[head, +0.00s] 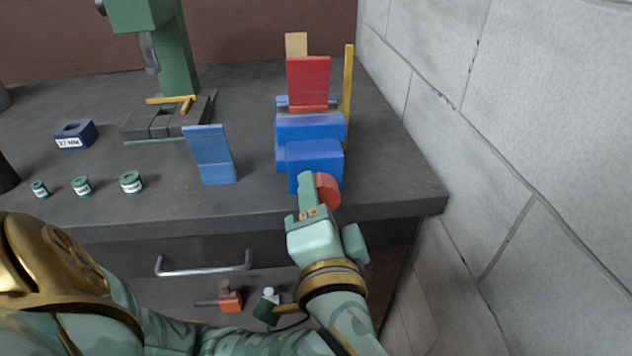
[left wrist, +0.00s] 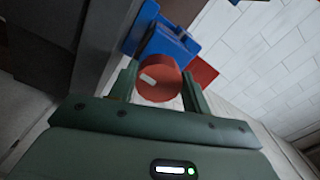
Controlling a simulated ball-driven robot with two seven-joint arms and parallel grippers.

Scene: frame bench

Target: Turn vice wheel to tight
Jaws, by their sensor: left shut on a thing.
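The blue vice (head: 312,128) stands near the right front of the bench, and it also shows in the left wrist view (left wrist: 165,40). Its red wheel (head: 327,190) faces the front edge. In the left wrist view the round red wheel (left wrist: 158,80) has a pale mark on its face and sits between my fingers. My left gripper (head: 316,187) is shut on the wheel, one finger on each side. A red plate (head: 308,82) stands upright at the vice. My right gripper is not in view.
A blue angled stand (head: 210,155) is left of the vice. Several small green tins (head: 131,182) and a blue block (head: 75,135) lie further left, by a green press (head: 172,50). A yellow bar (head: 348,90) stands behind the vice. A brick wall (head: 540,150) bounds the right.

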